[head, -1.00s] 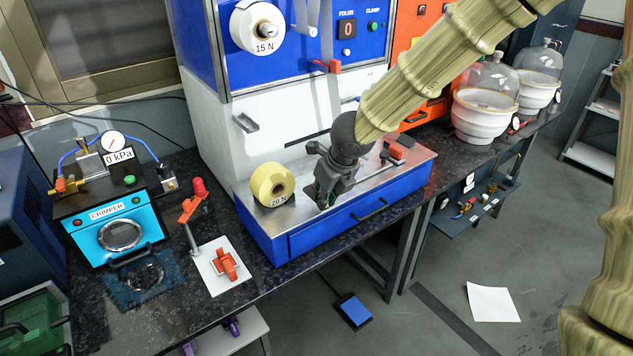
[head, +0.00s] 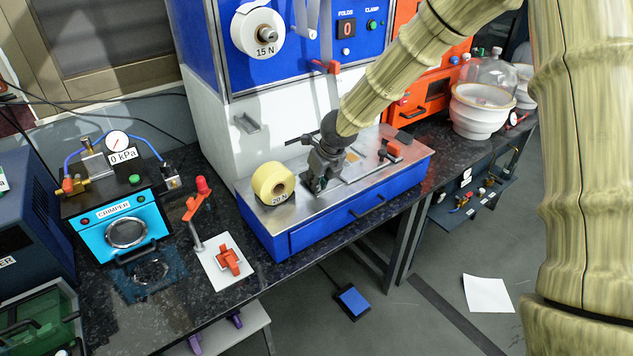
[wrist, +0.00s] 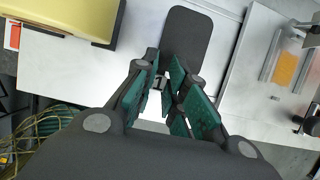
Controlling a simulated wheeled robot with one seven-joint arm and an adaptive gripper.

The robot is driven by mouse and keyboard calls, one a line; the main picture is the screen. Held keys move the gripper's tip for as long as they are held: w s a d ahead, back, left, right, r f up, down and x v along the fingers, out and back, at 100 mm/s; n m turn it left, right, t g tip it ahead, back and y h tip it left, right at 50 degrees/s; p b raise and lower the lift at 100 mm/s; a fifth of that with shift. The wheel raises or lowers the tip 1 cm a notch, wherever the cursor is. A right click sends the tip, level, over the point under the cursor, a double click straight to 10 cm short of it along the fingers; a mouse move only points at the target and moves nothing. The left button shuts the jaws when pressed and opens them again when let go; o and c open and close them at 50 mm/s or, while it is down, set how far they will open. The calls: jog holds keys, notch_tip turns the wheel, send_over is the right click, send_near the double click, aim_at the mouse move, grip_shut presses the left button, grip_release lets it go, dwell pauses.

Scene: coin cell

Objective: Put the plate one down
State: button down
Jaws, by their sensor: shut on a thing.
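The plate one (wrist: 187,36) appears as a dark grey, round-cornered sheet in the wrist view, just beyond my fingertips. A small pale tab lies at its near end, between the fingers. My gripper (wrist: 168,88) has green-padded fingers closed on this end. In the head view my gripper (head: 318,186) points down over the silver top of the blue drawer unit (head: 345,205), right of the yellow roll. The plate is hidden behind the gripper there. I cannot tell whether the plate touches the metal top.
The yellow roll (head: 273,183) stands close left of my gripper. An orange rectangle (wrist: 287,69) lies to the right on the metal top, with a red-handled clamp (head: 390,150) farther right. The white machine wall (head: 240,135) stands behind. The crimper (head: 123,225) is at left.

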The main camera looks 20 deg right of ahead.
jog(key=shift+f, duration=0.55)
jog(key=c, duration=1.5)
grip_release()
jog(key=shift+f, duration=0.1)
jog(key=shift+o, duration=0.2)
jog(key=shift+r, duration=0.2)
jog(key=b+v, duration=0.1)
jog(key=v, duration=1.1)
